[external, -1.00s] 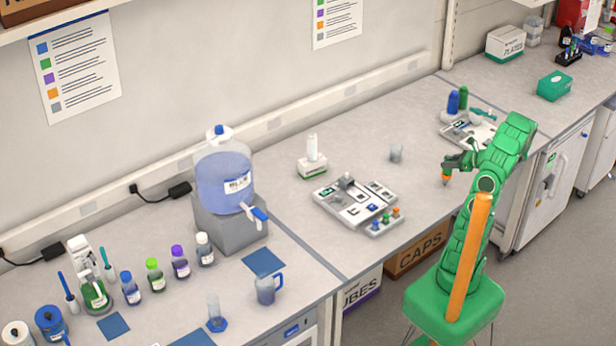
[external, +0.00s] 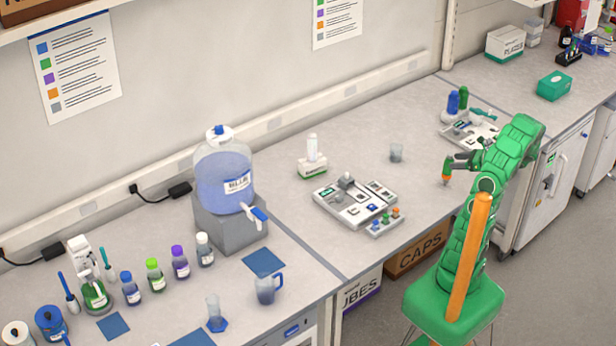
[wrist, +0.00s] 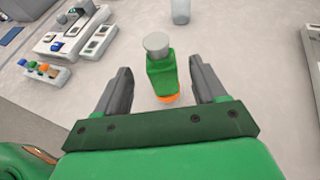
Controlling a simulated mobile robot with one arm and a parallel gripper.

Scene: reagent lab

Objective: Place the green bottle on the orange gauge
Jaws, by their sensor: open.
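In the wrist view a green bottle-like piece (wrist: 160,72) with a round grey cap stands between the fingers of my gripper (wrist: 160,88). The fingers are spread, with a gap on each side of it. An orange part (wrist: 170,98), possibly the orange gauge, shows directly below it; whether the two touch is hard to tell. In the external view my gripper (external: 453,164) is over the right part of the bench, by a small green and orange item (external: 446,172). The lower part of that item is too small to read clearly.
A grey instrument panel (external: 355,202) with coloured knobs lies to the left, with a small clear cup (external: 396,153) behind. Another device (external: 470,132) with blue and green bottles stands beyond my arm.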

